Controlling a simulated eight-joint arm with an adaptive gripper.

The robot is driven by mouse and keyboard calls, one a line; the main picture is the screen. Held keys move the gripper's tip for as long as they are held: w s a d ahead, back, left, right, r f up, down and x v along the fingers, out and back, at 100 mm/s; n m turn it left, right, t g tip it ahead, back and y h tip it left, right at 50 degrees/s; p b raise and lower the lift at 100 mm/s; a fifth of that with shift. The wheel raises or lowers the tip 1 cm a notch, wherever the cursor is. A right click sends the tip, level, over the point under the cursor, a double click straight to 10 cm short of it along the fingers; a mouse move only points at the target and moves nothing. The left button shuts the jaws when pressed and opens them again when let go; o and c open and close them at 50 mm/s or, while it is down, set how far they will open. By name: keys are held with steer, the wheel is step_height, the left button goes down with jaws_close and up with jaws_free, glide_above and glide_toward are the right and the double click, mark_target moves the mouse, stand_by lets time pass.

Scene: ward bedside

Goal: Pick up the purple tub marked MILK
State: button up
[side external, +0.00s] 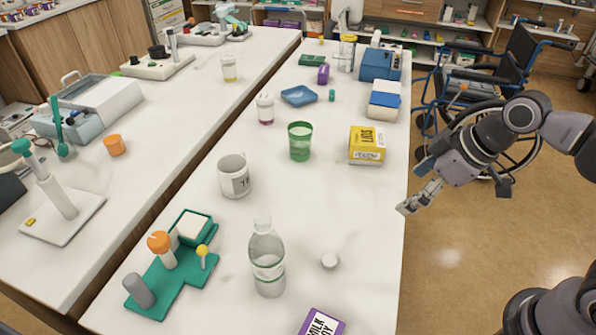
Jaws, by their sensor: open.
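The purple tub (336,322) with a white label reading MILK is at the bottom edge of the side external view, near the table's front right. Only its upper part shows; the rest is cut off by the frame. My gripper (408,207) is at the table's right edge, above and to the right of the tub in the picture. It is open, with nothing seen between its fingers, and is well apart from the tub.
A teal tray (180,290) is to the left. A white mug (234,178), green cup (300,143) and yellow box (367,146) stand farther back. A wheelchair (500,75) is beyond the table.

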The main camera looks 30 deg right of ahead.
steer(key=s+a+f+n+g+y, duration=0.15)
steer(key=a+n+g, duration=0.25)
steer(key=a+n, duration=0.65)
steer(key=n+g, duration=0.4)
steer(key=n, duration=0.4)
glide_toward(322, 330)
steer(key=f, duration=0.1)
steer(key=shift+t, duration=0.3)
steer(key=shift+s+x, duration=0.2)
steer(key=shift+x, duration=2.25)
steer(key=shift+s+x, duration=0.15)
steer(key=shift+x, duration=2.3)
steer(key=shift+a+r, duration=0.1)
steer(key=shift+a, duration=0.05)
steer(key=c, duration=1.4)
